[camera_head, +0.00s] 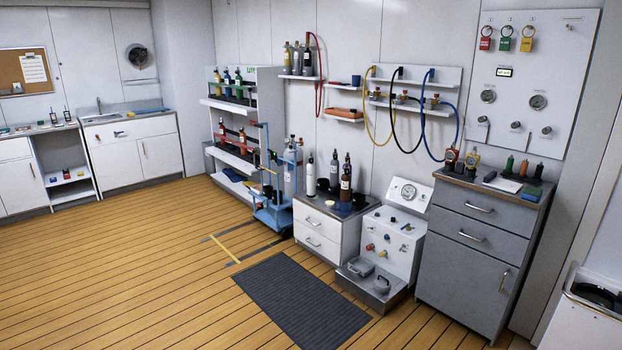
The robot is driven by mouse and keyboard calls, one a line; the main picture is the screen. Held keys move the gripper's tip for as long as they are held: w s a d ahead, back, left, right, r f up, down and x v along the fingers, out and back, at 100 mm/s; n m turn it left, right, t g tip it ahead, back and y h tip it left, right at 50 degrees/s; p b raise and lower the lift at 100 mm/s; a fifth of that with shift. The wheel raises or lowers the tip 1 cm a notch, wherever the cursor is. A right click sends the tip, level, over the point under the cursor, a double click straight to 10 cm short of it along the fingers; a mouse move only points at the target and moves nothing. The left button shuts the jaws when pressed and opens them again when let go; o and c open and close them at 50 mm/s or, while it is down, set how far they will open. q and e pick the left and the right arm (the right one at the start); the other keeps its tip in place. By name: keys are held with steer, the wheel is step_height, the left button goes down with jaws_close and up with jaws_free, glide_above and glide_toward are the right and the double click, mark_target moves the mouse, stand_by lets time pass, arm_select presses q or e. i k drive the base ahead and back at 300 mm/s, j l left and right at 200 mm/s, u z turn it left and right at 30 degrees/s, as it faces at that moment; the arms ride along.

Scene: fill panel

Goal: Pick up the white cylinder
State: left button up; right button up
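A slim white cylinder (311,179) with a dark top stands upright on the top of a low white drawer cabinet (318,231), near its left side. To its right on the same top stand a dark cylinder (334,168) and another dark cylinder with a white label (346,184). Low black holders stand beside them. A larger pale grey cylinder (290,172) stands on a blue cart (272,217) just left of the cabinet. Neither of my grippers is in view.
A white panel unit with a gauge (393,240) and a grey drawer cabinet (470,255) stand to the right. A dark mat (300,305) lies in front. Hoses (393,115) hang on the wall above. The wooden floor (130,270) at left is clear.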

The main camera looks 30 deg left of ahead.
mark_target(310, 168)
steer(key=i+j+u, duration=0.65)
steer(key=i, duration=0.3)
steer(key=i+j+u, duration=0.3)
steer(key=i, duration=0.2)
steer(key=i+l+u, duration=0.1)
steer(key=i+u, duration=0.2)
steer(key=i, duration=0.25)
steer(key=i+z, duration=0.2)
steer(key=i, duration=0.3)
steer(key=i+j+z, duration=0.2)
steer(key=i, duration=0.25)
steer(key=i+j+z, duration=0.15)
steer(key=i, duration=0.3)
steer(key=i+j+z, duration=0.2)
steer(key=i, duration=0.25)
steer(key=j, duration=0.1)
